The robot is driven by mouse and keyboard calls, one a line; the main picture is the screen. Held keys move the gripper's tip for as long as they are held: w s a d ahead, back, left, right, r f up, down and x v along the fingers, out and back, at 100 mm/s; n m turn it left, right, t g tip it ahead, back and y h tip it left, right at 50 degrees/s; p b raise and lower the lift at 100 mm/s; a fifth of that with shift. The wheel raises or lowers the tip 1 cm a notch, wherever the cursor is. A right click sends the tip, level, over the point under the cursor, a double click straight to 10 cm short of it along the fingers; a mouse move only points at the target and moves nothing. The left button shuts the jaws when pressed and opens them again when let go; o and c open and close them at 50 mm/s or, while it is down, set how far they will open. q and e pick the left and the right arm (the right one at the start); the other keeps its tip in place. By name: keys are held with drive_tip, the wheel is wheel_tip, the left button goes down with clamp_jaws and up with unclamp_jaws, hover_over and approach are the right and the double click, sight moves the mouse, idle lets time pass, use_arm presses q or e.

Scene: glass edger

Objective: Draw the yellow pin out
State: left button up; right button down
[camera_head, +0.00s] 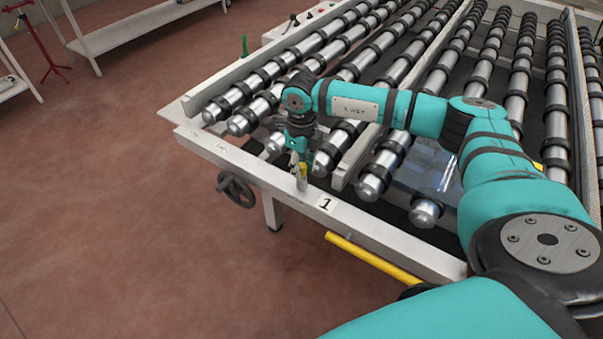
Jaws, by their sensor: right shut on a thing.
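My right gripper (300,173) points down at the front rail of the roller table, left of the label marked 1. It is shut on the yellow pin (303,169), of which only a small yellow part shows between the fingers. The fingers hide the rest, and I cannot tell how far the pin sits in the rail. My left gripper is out of view.
The roller table (255,172) has several steel rollers with black rings. A black handwheel (236,188) and a yellow bar (374,259) are on its front side. A green upright piece (245,46) stands at the back left.

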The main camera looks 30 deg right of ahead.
drive_tip(key=shift+r, duration=0.1)
idle(0.3)
drive_tip(key=shift+r+p, duration=1.65)
drive_tip(key=shift+r, duration=1)
drive_tip(key=shift+r, duration=0.1)
drive_tip(key=shift+r+p, duration=1.15)
drive_tip(key=shift+r, duration=0.8)
drive_tip(key=shift+f, duration=0.1)
